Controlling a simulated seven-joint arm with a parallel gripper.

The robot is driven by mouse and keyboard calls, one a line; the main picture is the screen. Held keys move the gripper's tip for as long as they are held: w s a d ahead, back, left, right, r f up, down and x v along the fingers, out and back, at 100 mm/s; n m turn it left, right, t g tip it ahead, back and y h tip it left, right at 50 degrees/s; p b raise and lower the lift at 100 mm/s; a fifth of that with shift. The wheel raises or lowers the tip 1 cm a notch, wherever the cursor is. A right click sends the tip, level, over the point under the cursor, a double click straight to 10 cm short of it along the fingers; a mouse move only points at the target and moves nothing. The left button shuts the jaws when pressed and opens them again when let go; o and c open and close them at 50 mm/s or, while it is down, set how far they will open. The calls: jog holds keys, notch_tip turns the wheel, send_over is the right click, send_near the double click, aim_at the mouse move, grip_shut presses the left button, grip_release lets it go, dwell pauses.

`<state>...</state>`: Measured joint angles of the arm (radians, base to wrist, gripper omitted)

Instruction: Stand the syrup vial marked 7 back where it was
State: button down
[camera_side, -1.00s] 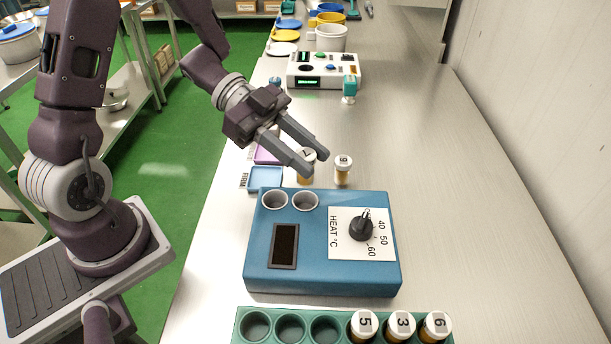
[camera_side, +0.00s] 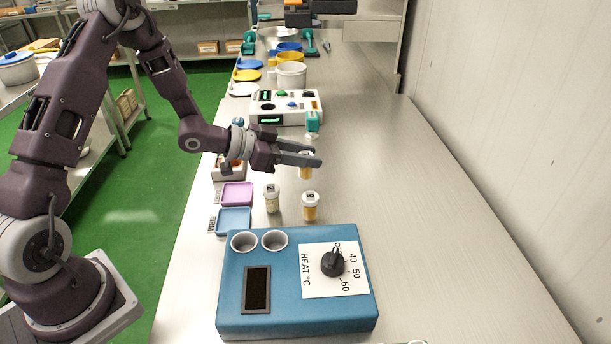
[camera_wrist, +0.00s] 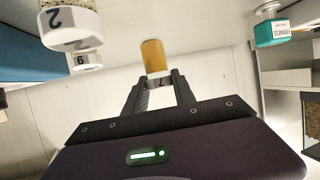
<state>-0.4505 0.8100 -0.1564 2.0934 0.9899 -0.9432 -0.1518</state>
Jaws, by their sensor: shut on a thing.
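My gripper (camera_side: 318,160) is shut on a vial with amber contents (camera_side: 306,171), out over the steel bench beyond the blue heater. Its fingers hide much of the white cap, and its number is not clearly readable now. In the wrist view the held vial (camera_wrist: 154,57) stands out between the fingertips (camera_wrist: 160,80). Whether its base touches the bench I cannot tell. A pale vial marked 2 (camera_side: 271,198) stands on the bench nearer the heater; it is large in the wrist view (camera_wrist: 72,25). An amber vial marked 6 or 9 (camera_side: 310,208) stands to its right.
The blue heater (camera_side: 228,300) has two empty cups and a dial. Blue (camera_side: 234,221) and purple (camera_side: 237,195) trays lie left of the vials. The bench's right side is clear.

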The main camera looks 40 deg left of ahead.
aim_at(306, 171)
notch_tip(306, 171, down, 4)
jog(key=shift+f, duration=0.1)
jog(key=shift+f, duration=0.15)
jog(key=c, duration=1)
grip_release()
jog(key=shift+c, duration=0.2)
